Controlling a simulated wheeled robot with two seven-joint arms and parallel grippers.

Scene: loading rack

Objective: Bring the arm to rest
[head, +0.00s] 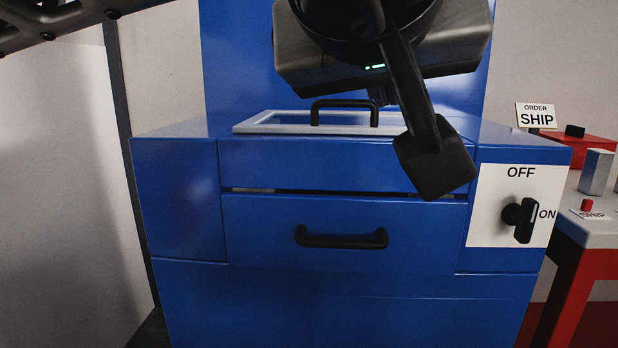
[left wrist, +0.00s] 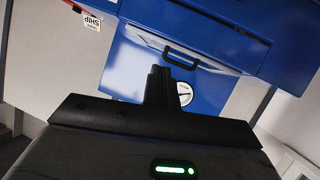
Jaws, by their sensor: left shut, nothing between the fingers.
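My right gripper is in neither view.
The cabinet has a grey-framed lid (head: 270,122) with a black handle, a drawer (head: 342,215) with a black handle, and a black OFF/ON switch (head: 524,220). At right stands a red-and-grey table (head: 590,235) with a SHIP sign (head: 536,116).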

